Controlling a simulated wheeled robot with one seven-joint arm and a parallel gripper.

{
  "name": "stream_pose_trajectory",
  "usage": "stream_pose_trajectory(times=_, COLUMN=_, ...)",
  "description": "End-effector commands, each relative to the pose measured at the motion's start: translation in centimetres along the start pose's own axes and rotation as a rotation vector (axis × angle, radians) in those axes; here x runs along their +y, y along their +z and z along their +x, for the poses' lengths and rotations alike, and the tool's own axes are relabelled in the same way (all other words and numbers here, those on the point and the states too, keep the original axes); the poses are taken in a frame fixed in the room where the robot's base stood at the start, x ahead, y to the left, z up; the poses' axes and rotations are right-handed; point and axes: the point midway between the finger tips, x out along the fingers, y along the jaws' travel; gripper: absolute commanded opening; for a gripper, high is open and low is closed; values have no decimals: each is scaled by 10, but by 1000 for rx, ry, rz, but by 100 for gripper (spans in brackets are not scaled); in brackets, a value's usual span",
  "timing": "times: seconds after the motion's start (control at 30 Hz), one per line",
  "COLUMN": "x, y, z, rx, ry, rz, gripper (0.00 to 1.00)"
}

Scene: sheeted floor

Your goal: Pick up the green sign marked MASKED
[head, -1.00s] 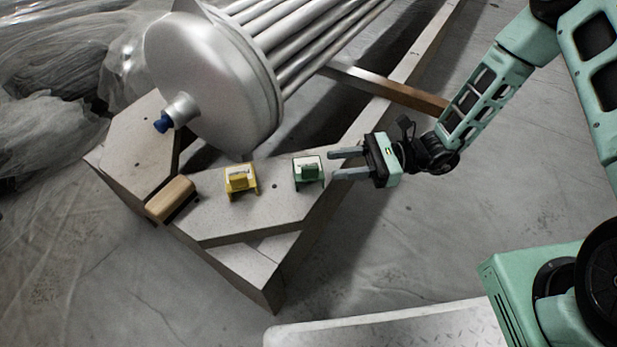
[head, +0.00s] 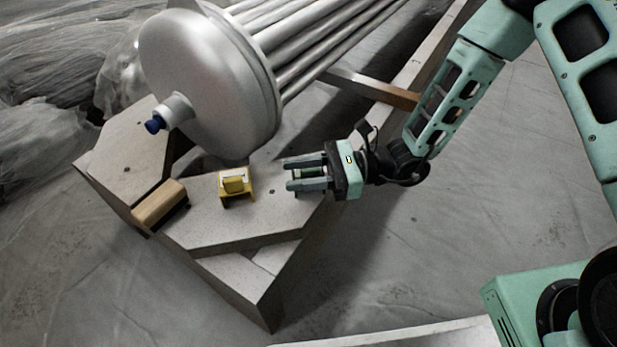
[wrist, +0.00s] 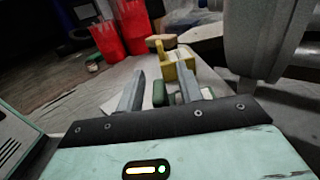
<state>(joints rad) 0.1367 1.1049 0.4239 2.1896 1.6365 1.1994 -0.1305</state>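The green sign (head: 311,171) is on the grey slab, mostly hidden by my gripper in the head view. In the wrist view, its green upright part (wrist: 159,94) stands between my two fingers, with a gap on each side. My gripper (head: 290,175) is open around it, reaching in from the right. In the wrist view, the fingers (wrist: 160,78) are clearly apart. No lettering on the sign can be read.
A yellow sign (head: 236,184) stands left of my gripper; it also shows ahead in the wrist view (wrist: 178,66). A tan block (head: 160,203) lies at the slab's left edge. A large metal tube vessel (head: 205,80) rises just behind. Red containers (wrist: 133,25) stand beyond.

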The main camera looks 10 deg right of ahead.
Motion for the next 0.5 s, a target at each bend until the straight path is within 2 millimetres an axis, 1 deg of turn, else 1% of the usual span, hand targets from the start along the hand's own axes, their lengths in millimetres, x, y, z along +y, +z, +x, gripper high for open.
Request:
stream_pose_trajectory(times=0.03, x=0, y=0, z=0, rx=0, ry=0, rz=0, gripper=36)
stream_pose_trajectory(times=0.07, x=0, y=0, z=0, rx=0, ry=0, rz=0, gripper=31)
stream_pose_trajectory(times=0.1, x=0, y=0, z=0, rx=0, ry=0, rz=0, gripper=20)
stream_pose_trajectory(times=0.17, x=0, y=0, z=0, rx=0, ry=0, rz=0, gripper=3)
stream_pose_trajectory(times=0.2, x=0, y=0, z=0, rx=0, ry=0, rz=0, gripper=0)
stream_pose_trajectory(times=0.5, x=0, y=1, z=0, rx=-1, ry=0, rz=0, gripper=0)
